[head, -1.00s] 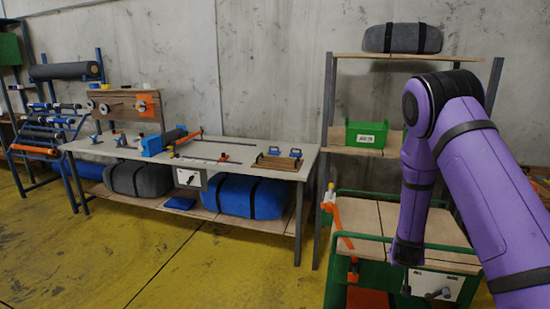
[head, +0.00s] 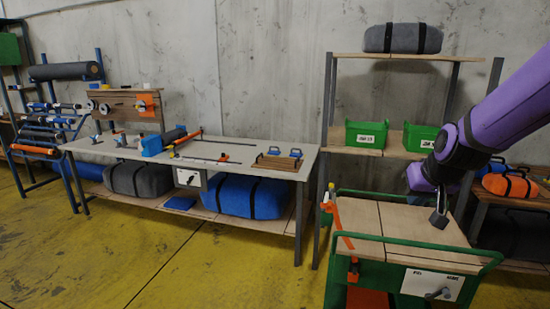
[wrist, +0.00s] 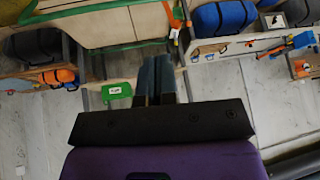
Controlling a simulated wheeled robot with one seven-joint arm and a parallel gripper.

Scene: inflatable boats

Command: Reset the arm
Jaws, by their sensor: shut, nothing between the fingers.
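My purple arm reaches in from the right edge in the head view. My gripper (head: 440,205) hangs in front of the shelf rack, above the right part of the green cart's wooden top, and looks apart from it. In the wrist view its two fingers (wrist: 155,75) lie side by side, shut with nothing between them.
The green cart (head: 455,256) stands close below my gripper. Behind it is a shelf rack with two green bins (head: 366,134). An orange bag (head: 510,184) lies on a bench at right. A workbench (head: 110,148) stands at left. Yellow floor (head: 240,270) is open in front.

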